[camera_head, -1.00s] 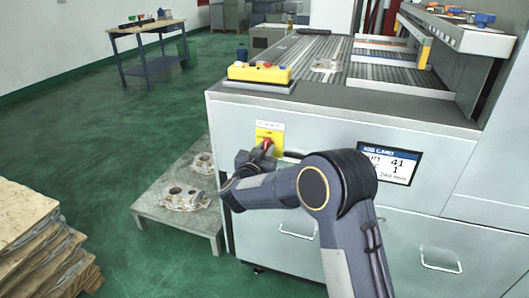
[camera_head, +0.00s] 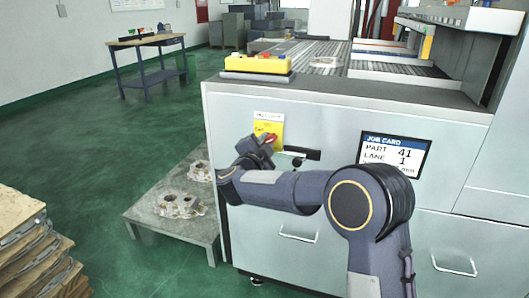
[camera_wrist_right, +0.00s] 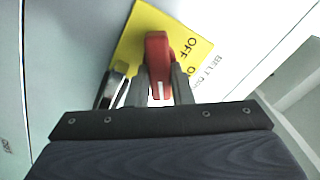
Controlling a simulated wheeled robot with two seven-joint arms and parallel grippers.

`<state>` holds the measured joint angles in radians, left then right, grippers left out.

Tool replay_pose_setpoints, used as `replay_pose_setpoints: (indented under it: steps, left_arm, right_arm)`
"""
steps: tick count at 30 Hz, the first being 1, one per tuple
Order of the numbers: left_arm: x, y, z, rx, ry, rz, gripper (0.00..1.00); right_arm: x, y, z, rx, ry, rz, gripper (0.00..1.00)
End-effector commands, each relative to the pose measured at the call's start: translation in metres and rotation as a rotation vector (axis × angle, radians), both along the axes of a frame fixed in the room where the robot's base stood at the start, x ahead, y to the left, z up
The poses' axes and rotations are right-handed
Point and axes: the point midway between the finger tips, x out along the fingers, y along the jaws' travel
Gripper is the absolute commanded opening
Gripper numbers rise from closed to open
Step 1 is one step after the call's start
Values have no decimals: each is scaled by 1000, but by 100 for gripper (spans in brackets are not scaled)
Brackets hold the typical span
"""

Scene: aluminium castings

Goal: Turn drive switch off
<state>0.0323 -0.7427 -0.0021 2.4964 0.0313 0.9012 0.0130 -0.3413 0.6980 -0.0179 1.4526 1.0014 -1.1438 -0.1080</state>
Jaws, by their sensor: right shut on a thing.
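The drive switch is a red handle (camera_wrist_right: 157,58) on a yellow plate (camera_wrist_right: 135,45) marked OFF, with a second word partly covered. In the head view the yellow plate (camera_head: 268,124) is on the grey cabinet's front, with the red handle (camera_head: 271,138) partly behind my gripper. My right gripper (camera_head: 265,143) is at the handle, and in the right wrist view its fingers (camera_wrist_right: 158,90) are on both sides of the red handle, shut on it. The handle's exact angle against the marks is hard to read. My left gripper is not in view.
A job card screen (camera_head: 393,154) is further right. A yellow control box (camera_head: 258,64) stands on the cabinet top. Castings (camera_head: 181,204) lie on a low grey table (camera_head: 150,215) at the left.

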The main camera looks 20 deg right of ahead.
Motion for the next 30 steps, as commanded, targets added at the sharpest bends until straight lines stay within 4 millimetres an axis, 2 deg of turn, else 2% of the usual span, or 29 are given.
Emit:
replay_pose_setpoints:
  steps: [1,3,15,30]
  left_arm:
    - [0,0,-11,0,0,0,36]
    - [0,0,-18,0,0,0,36]
    - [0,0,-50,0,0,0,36]
    - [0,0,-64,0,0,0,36]
  right_arm:
    - [0,0,-6,39,-26,-1,0]
    - [0,0,-7,94,-62,0,0]
    - [-1,-1,-7,364,-244,0,0]
    - [-1,0,-6,502,-335,0,0]
